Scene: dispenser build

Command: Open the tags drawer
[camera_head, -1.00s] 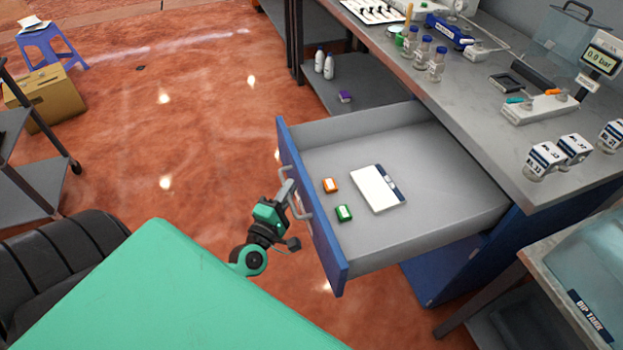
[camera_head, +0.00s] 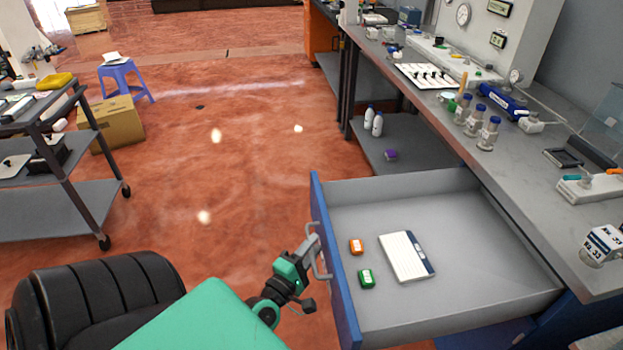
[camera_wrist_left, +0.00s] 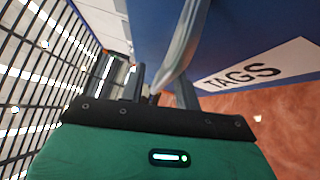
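The tags drawer (camera_head: 455,300) is a grey tray with a blue front (camera_head: 333,265), pulled well out from under the bench. Its white TAGS label (camera_wrist_left: 258,70) shows in the left wrist view. A grey bar handle (camera_head: 323,268) is on the front. My left gripper (camera_head: 312,243) is at the handle's far end. In the left wrist view the handle (camera_wrist_left: 184,45) runs down between the fingers (camera_wrist_left: 160,92), which look closed around it; the contact is partly hidden. My right gripper is not in view.
In the drawer lie a white pad (camera_head: 405,257), an orange item (camera_head: 356,247) and a green item (camera_head: 367,279). The bench (camera_head: 530,165) above holds bottles and instruments. A dark chair (camera_head: 95,295) and trolley (camera_head: 70,210) stand left. Floor beyond the drawer is clear.

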